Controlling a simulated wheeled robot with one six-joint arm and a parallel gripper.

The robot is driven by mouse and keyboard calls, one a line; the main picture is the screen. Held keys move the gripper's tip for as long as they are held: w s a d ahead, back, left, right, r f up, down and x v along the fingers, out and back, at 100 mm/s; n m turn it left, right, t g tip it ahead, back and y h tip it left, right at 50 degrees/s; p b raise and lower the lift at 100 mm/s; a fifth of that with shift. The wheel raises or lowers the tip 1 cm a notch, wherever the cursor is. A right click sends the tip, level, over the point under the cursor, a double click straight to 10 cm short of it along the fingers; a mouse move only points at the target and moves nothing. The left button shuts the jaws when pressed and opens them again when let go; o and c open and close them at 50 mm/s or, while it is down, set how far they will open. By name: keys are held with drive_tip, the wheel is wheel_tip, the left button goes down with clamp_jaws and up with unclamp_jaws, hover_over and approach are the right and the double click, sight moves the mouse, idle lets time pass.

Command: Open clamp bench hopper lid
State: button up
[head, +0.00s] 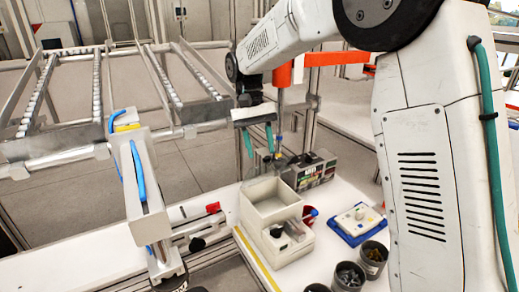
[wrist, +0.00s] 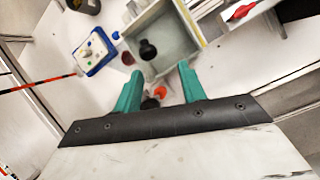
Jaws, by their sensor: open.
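The clamp bench hopper (head: 251,212) is a white box on the white bench, with an open-topped main compartment and a lower front part with a dark knob (head: 277,231). In the wrist view the hopper (wrist: 188,18) shows its grey inside and a black round piece (wrist: 147,49). A faint see-through shape (head: 262,160) stands near its back edge; I cannot tell whether it is the lid. My gripper (head: 260,150) is above the hopper's back side, its two teal fingers pointing down. The fingers also show apart and empty in the wrist view (wrist: 157,80).
A blue tray (head: 345,238) with a white block stands right of the hopper. Dark cups (head: 373,258) of small parts stand at the front right. A box of bottles (head: 315,172) is behind. Roller racks (head: 97,90) stand back left.

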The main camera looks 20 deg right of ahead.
drive_tip(key=v, duration=0.6)
drive_tip(key=shift+w+r, duration=0.2)
drive_tip(key=shift+r, duration=0.15)
drive_tip(key=shift+a, duration=0.15)
drive_tip(key=shift+c, duration=0.3)
